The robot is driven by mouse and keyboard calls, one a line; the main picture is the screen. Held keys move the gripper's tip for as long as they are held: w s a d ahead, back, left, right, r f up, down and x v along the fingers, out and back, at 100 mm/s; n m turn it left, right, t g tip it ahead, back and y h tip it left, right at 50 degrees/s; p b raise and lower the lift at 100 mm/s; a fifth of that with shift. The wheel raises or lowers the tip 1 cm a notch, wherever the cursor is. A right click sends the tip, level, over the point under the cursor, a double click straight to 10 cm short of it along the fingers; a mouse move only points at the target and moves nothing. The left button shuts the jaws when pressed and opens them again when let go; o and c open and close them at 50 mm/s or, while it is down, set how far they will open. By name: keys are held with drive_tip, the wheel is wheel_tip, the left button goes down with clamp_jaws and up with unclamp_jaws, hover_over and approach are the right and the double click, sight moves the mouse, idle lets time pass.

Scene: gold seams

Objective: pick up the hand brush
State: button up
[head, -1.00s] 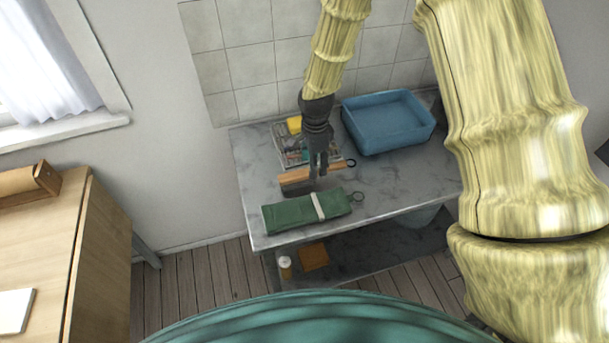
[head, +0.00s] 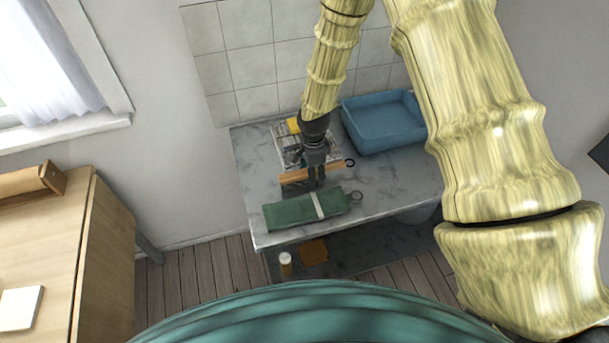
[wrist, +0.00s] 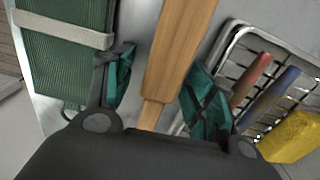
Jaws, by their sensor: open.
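The hand brush (head: 296,178) lies on the grey marble table, with a wooden body and a dark lower edge. Its wooden handle (wrist: 180,50) runs through the wrist view between my fingers. My gripper (head: 316,183) is over the brush in the head view and hides part of it. In the wrist view my gripper (wrist: 163,88) is open, with one green-padded finger on each side of the handle. Gaps show between the fingers and the wood. I cannot tell the exact height of the fingertips.
A green roll with a pale band (head: 290,212) lies close in front of the brush. A wire rack (wrist: 232,45) with tools and a yellow sponge (wrist: 292,137) stands close behind. A blue basin (head: 385,125) is at the back right. The table's right front (head: 405,190) is clear.

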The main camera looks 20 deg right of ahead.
drive_tip(key=shift+c, duration=0.2)
drive_tip(key=c, duration=1.1)
drive_tip(key=shift+c, duration=0.2)
drive_tip(key=shift+r, duration=0.15)
